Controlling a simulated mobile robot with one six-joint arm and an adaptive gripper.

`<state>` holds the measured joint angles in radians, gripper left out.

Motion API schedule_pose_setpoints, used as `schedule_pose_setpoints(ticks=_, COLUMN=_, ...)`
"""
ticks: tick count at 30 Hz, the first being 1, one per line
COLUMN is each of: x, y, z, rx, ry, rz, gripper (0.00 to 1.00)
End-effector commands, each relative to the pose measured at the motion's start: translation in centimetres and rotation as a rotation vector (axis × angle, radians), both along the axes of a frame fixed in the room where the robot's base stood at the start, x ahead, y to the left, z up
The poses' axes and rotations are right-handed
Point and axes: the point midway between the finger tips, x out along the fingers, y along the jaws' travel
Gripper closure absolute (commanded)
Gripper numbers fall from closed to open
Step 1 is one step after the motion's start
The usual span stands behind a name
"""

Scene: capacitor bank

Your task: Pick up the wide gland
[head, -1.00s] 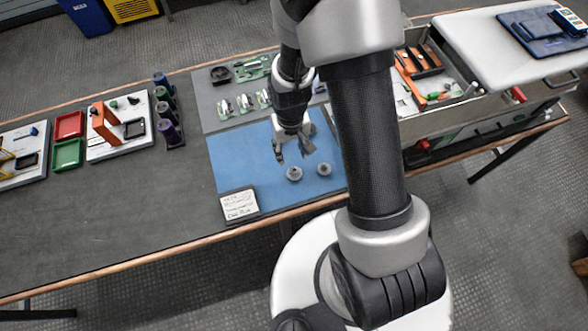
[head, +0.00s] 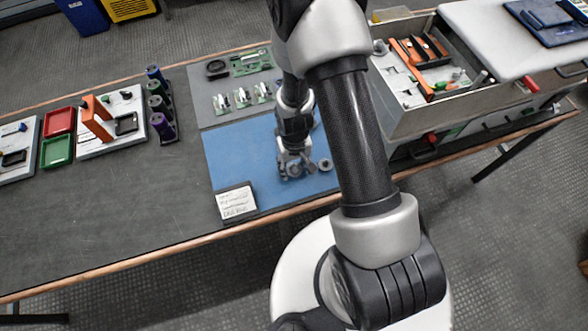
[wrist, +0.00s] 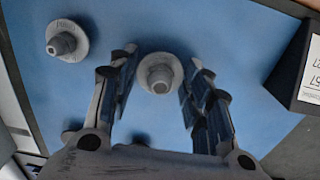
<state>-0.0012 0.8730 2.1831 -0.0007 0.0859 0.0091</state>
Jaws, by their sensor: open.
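Two grey round glands, each with a flange and a raised centre, lie on the blue mat (head: 235,155). My gripper (head: 297,170) is open and low over the left gland (head: 294,171) in the head view. In the wrist view, this gland (wrist: 160,73) sits between the tips of my open fingers (wrist: 160,62), with gaps on both sides. The other gland (wrist: 66,40) lies apart, outside the fingers, and shows to the right in the head view (head: 325,164). The two look close in size; I cannot tell surely which is the wide one.
A handwritten card (head: 236,202) stands at the mat's near left corner and shows at the right in the wrist view (wrist: 312,75). Green-and-silver parts (head: 242,97) sit on the grey area behind.

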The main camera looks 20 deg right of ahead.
Motion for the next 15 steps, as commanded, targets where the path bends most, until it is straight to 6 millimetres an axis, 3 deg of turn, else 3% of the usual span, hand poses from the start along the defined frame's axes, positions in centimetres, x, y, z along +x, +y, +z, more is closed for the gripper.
schedule_pose_setpoints(ticks=5, x=0.04, y=0.01, z=0.10, rx=0.000, ry=-0.001, rz=0.000, gripper=0.55)
schedule_pose_setpoints(ticks=15, x=0.04, y=0.02, z=0.11, rx=0.000, ry=-0.001, rz=0.001, gripper=0.78)
